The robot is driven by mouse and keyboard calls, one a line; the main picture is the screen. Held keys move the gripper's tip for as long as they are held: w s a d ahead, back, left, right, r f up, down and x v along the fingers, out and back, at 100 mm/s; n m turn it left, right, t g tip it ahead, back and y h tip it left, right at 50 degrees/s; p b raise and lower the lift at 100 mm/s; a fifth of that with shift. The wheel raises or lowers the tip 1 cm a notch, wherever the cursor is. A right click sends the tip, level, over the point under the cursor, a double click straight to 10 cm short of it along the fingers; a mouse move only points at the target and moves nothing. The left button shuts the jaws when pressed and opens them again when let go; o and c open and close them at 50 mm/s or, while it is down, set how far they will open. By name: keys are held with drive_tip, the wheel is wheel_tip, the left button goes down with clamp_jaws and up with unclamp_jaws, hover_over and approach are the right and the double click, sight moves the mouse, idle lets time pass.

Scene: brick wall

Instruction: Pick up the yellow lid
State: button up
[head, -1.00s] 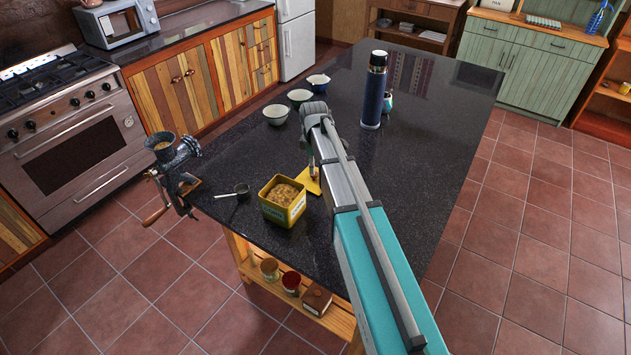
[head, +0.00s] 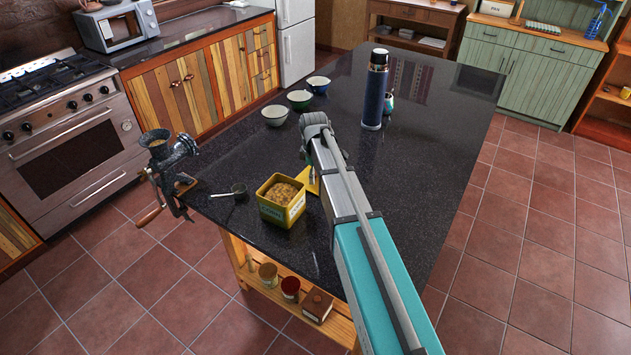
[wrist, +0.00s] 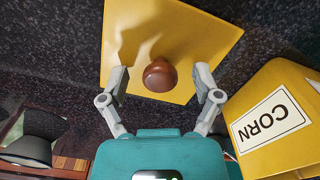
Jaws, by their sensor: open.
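The yellow lid (wrist: 193,37) lies on the dark countertop, a flat square plate with a round brown knob (wrist: 160,75). In the wrist view my gripper (wrist: 161,82) is open, with one finger on each side of the knob and a gap on both sides. In the head view my arm hides most of the lid; a small yellow part of it (head: 313,184) shows just right of the corn tin. The fingertips are mostly hidden there.
The yellow corn tin (head: 281,201), open and full of corn, stands close to the lid; its wall (wrist: 275,118) is at the right in the wrist view. A scoop (head: 238,189) and grinder (head: 165,165) are farther left. Several bowls and a dark blue flask (head: 374,92) stand farther back.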

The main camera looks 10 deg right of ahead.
idle(0.3)
clamp_jaws()
idle(0.3)
drive_tip(key=shift+r, duration=0.2)
wheel_tip(320, 180, up, 3)
drive_tip(key=p, duration=0.3)
drive_tip(key=s+a+r+p, duration=0.1)
drive_tip(key=s+r+p, duration=0.8)
drive_tip(key=s, duration=0.5)
drive_tip(key=shift+a+r+p, duration=0.35)
drive_tip(key=shift+a+p, duration=0.05)
drive_tip(key=shift+p, duration=0.1)
drive_tip(key=shift+f, duration=0.1)
